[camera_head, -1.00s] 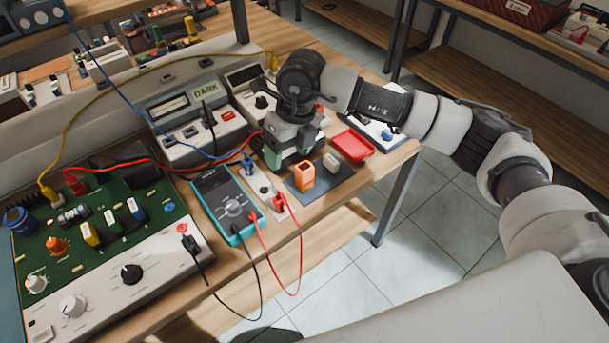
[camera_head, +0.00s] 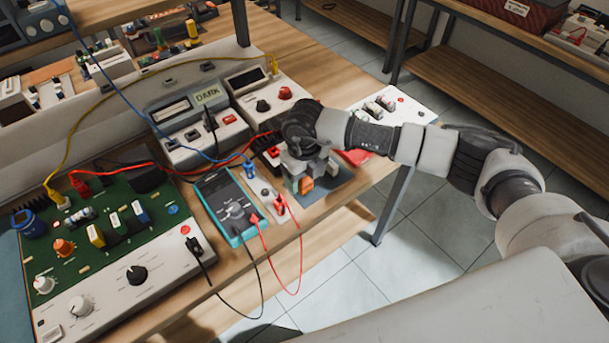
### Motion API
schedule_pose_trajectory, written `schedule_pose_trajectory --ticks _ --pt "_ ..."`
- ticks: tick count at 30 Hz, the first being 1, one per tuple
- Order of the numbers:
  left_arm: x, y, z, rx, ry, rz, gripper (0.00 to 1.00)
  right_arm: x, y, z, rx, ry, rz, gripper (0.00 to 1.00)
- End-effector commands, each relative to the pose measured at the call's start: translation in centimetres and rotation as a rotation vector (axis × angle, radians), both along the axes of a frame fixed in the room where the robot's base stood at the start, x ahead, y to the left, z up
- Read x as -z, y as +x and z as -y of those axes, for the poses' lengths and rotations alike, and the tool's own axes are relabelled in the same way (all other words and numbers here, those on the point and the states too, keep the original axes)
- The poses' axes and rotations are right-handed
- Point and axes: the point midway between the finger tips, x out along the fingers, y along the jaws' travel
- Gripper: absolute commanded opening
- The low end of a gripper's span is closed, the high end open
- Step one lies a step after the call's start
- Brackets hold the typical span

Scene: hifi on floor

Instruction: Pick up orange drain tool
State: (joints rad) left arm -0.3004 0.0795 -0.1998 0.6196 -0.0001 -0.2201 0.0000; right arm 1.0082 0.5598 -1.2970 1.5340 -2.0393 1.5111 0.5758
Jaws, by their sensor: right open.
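The orange drain tool (camera_head: 306,185) is a small orange block standing on a dark mat (camera_head: 325,190) near the front edge of the workbench. My right gripper (camera_head: 307,178) points down over it, with its fingers open around or just beside the block. The gripper hides the block's upper part, so I cannot tell whether the fingers touch it. My left gripper is not in view.
A teal multimeter (camera_head: 231,207) with red and black leads lies left of the mat. A red tray (camera_head: 353,157) is partly hidden behind my arm. Instruments (camera_head: 200,125) stand behind, and a green circuit panel (camera_head: 110,225) fills the left.

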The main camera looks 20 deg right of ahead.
Motion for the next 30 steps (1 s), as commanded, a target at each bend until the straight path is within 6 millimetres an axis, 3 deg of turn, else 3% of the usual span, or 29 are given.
schedule_pose_trajectory --ticks 8,19,30 --pt "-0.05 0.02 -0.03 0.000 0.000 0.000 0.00 0.54 -0.02 -0.06 -0.001 0.001 0.001 0.68" --pt "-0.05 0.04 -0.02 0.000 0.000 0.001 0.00 0.50 -0.02 -0.05 -0.001 0.001 0.001 0.15" --pt "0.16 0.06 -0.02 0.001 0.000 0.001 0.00 -0.18 0.07 -0.04 -0.001 0.002 0.002 0.15"
